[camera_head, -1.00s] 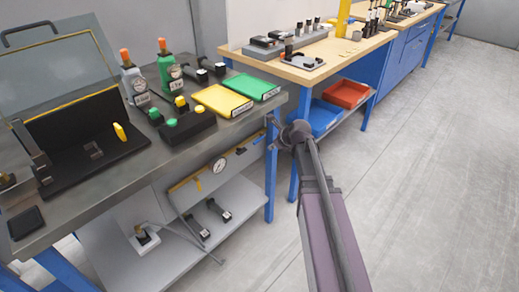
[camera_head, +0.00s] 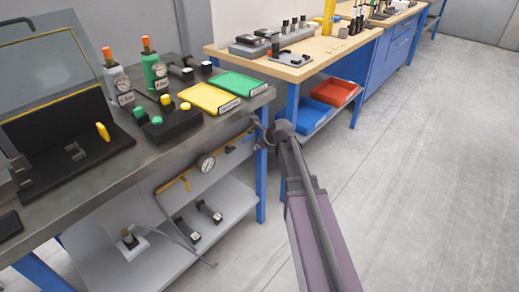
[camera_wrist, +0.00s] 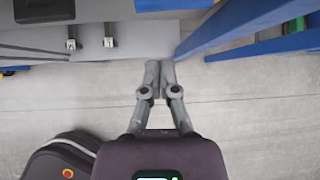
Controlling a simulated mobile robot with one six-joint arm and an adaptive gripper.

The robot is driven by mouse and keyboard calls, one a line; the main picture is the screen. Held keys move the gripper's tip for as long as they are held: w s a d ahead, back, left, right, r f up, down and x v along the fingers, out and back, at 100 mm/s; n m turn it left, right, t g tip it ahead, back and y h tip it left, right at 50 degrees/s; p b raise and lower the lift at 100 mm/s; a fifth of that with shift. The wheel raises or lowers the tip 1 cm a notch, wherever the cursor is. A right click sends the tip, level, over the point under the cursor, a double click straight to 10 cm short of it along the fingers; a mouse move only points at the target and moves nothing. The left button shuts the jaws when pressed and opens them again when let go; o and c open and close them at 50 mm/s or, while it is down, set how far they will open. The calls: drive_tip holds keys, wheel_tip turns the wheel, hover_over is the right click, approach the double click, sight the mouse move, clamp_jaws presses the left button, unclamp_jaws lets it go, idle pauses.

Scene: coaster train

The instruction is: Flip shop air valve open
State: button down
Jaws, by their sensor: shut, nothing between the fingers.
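A yellow air line (camera_head: 172,183) runs along the front of the left bench, below its top. It carries a round white gauge (camera_head: 206,163) and a small yellow lever (camera_head: 187,184) that looks like the valve handle, hanging downward. A small blue part (camera_head: 247,139) sits near the line's right end. My gripper (camera_head: 259,133) is in front of the bench's right corner, right of the gauge and apart from the lever. In the wrist view my gripper (camera_wrist: 160,63) is shut and empty above the floor; no valve can be made out there.
The bench top (camera_head: 85,188) holds bottles, a button box (camera_head: 170,122), a yellow tray (camera_head: 208,98) and a green tray (camera_head: 237,84). A lower shelf (camera_head: 160,258) sticks out below the line. A blue bench leg (camera_head: 261,190) stands below my gripper. The floor at right is clear.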

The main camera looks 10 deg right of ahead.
drive_tip(key=shift+b+x, duration=2.05)
drive_tip(key=shift+x, duration=1)
drive_tip(key=shift+w+a+r+p, duration=0.1)
drive_tip(key=shift+a+r+p, duration=0.1)
drive_tip(key=shift+r+p, duration=0.8)
drive_tip(key=shift+w+a+r+p, duration=0.15)
drive_tip(key=shift+a+r+p, duration=0.05)
drive_tip(key=shift+r+p, duration=0.8)
drive_tip(key=shift+w+a+r+p, duration=0.1)
drive_tip(key=shift+w+r+p, duration=0.05)
drive_tip(key=shift+r+p, duration=0.5)
drive_tip(key=shift+f, duration=0.2)
